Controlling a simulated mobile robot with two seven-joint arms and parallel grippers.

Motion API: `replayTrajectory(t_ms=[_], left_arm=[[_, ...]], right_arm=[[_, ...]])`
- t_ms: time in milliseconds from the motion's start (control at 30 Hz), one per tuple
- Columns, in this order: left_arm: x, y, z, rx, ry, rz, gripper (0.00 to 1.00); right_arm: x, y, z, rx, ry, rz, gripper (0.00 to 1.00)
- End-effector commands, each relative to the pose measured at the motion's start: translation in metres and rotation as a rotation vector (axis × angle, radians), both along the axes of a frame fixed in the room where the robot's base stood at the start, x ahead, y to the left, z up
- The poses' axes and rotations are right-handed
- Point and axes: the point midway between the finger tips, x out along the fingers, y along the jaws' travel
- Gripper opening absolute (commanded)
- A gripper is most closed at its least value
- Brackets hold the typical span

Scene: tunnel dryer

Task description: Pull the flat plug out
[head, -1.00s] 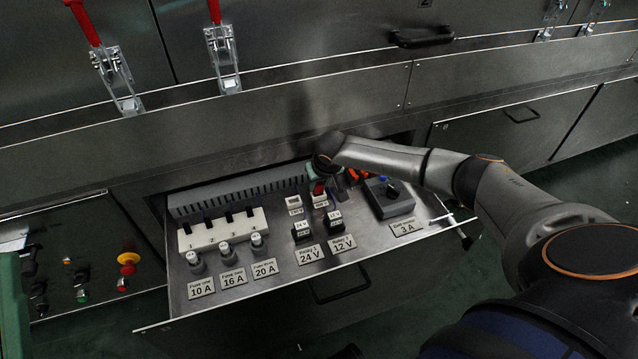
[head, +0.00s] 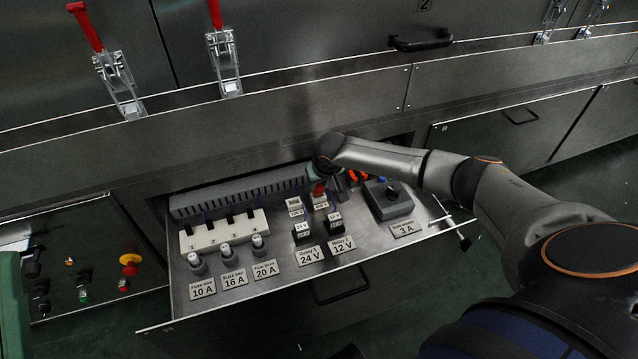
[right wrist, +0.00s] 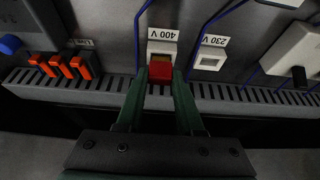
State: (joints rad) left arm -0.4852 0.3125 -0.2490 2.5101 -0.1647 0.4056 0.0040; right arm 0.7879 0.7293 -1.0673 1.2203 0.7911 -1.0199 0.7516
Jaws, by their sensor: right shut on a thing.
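The red flat plug (right wrist: 160,72) is between the green fingertips of my right gripper (right wrist: 160,80) in the right wrist view. It is at the white socket (right wrist: 163,47) labelled 400 V and covers the lower part of it. I cannot tell how far it sits in the socket. In the head view the red plug (head: 319,188) shows small under my right gripper (head: 320,176), just above the white socket (head: 320,203). The wrist partly hides the fingers there. My right gripper is shut on the plug.
An empty 230 V socket (right wrist: 210,59) is beside it. Orange connectors (right wrist: 66,67) are on the other side. A slotted cable duct (right wrist: 235,95) runs close behind. The drawer also holds relays (head: 302,233), fuses (head: 227,254), a white switch block (head: 224,231) and a grey box (head: 388,205).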

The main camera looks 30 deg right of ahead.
Motion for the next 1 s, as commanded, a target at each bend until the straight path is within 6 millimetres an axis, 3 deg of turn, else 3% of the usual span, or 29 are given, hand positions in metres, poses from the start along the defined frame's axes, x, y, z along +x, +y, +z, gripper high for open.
replayTrajectory(t_ms=[1000], left_arm=[[0.000, 0.000, 0.020, 0.001, 0.000, -0.001, 0.00]], right_arm=[[0.000, 0.000, 0.014, 0.001, 0.001, -0.001, 0.00]])
